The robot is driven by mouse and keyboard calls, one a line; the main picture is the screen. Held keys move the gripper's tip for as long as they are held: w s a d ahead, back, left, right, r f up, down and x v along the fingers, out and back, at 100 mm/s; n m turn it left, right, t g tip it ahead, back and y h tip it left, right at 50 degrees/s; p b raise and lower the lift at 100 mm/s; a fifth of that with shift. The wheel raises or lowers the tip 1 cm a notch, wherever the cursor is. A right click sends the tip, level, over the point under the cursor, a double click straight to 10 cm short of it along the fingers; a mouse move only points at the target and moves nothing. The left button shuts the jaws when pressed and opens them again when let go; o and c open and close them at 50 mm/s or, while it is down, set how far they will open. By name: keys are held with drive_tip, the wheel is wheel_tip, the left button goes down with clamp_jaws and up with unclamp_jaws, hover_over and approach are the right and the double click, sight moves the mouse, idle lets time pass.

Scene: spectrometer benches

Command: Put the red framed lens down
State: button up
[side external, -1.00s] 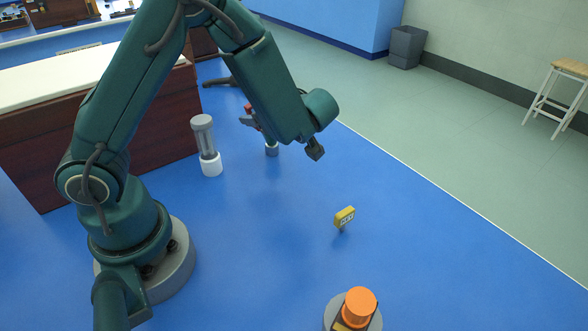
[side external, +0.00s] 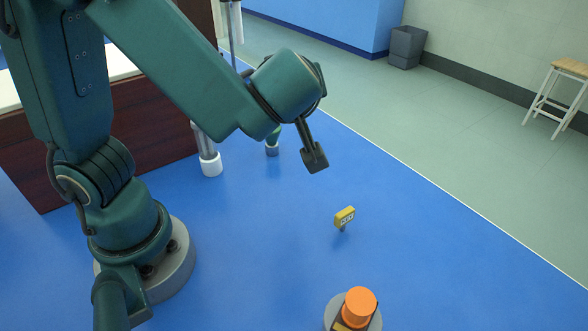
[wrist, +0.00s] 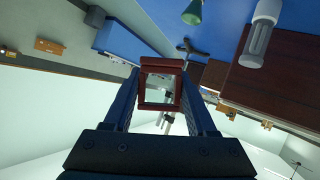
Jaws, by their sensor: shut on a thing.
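The red framed lens (wrist: 161,63) is a small square red frame with a clear middle. It sits between the two blue fingers of my gripper (wrist: 161,80) in the wrist view. My gripper is shut on its sides and holds it off any surface, with the room showing through and behind it.
A glass cylinder (side external: 210,165) and a green flask (side external: 272,143) stand on the blue surface (side external: 255,225) behind my arm. A yellow sign (side external: 345,216) and an orange-topped device (side external: 360,306) stand nearer. A wooden bench (side external: 140,140) is behind left. Blue surface between them is clear.

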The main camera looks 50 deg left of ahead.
drive_tip(key=shift+a+r, duration=0.1)
drive_tip(key=shift+r, duration=0.05)
wheel_tip(320, 180, up, 5)
drive_tip(key=shift+r, duration=0.1)
drive_tip(key=s+a+n+g+y, duration=0.1)
drive_tip(key=s+a+n+g, duration=0.45)
drive_tip(key=a, duration=0.45)
drive_tip(key=s+a+n+g+y, duration=0.1)
drive_tip(key=s+a+n+g, duration=0.4)
drive_tip(key=a, duration=0.4)
drive_tip(key=n+g+h, duration=0.9)
drive_tip(key=n+h, duration=0.2)
drive_tip(key=h, duration=0.1)
hover_over(76, 218)
wheel_tip(76, 218, down, 15)
drive_tip(key=shift+f, duration=4.8)
